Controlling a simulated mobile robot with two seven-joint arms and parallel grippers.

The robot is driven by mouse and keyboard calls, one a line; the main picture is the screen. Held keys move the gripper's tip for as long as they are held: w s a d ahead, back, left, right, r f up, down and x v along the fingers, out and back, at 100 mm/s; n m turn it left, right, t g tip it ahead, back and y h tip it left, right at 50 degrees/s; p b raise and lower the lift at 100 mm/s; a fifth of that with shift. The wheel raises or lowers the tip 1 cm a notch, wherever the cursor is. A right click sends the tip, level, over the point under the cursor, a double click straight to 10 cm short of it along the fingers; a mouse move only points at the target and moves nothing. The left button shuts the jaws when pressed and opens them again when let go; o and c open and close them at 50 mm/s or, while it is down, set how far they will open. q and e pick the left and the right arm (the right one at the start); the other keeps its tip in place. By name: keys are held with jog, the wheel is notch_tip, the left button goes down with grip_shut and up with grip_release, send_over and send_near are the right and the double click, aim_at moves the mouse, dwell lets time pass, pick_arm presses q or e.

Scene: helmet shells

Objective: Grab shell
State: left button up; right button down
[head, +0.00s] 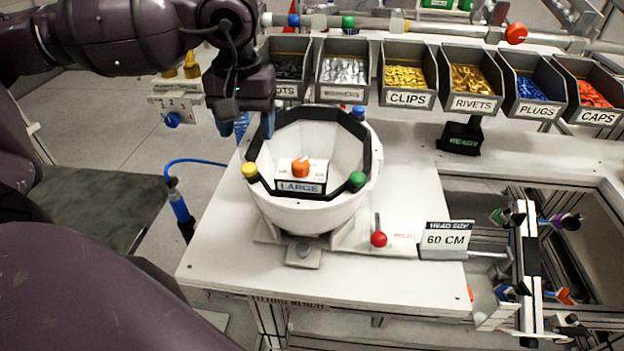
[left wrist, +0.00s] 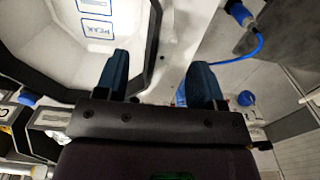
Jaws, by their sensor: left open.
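The white helmet shell (head: 310,213) sits open side up on a stand on the white bench. Its rim is black, with coloured knobs around it, and a block marked LARGE with an orange knob shows inside. My left gripper (head: 243,122) is at the shell's far left rim, pointing down, its blue fingers apart. In the left wrist view the two fingers (left wrist: 162,75) are open; one overlaps the shell's black rim (left wrist: 148,60) and the other is outside. Whether a finger touches the wall cannot be told. My right gripper does not show.
Labelled bins of clips (head: 405,76), rivets and other parts line the back. A red-knobbed lever (head: 378,239) and a HEAD SIZE 60 CM sign (head: 447,240) stand to the right. A blue hose (head: 195,161) hangs off the bench's left side.

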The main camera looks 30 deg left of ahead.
aim_at(253, 153)
pick_arm(q)
jog(key=shift+w+a+f, duration=0.1)
jog(key=shift+f, duration=1.45)
jog(key=shift+w+f, duration=0.1)
jog(key=shift+f, duration=1.45)
jog(key=shift+c, duration=0.4)
jog(key=c, duration=1)
grip_shut()
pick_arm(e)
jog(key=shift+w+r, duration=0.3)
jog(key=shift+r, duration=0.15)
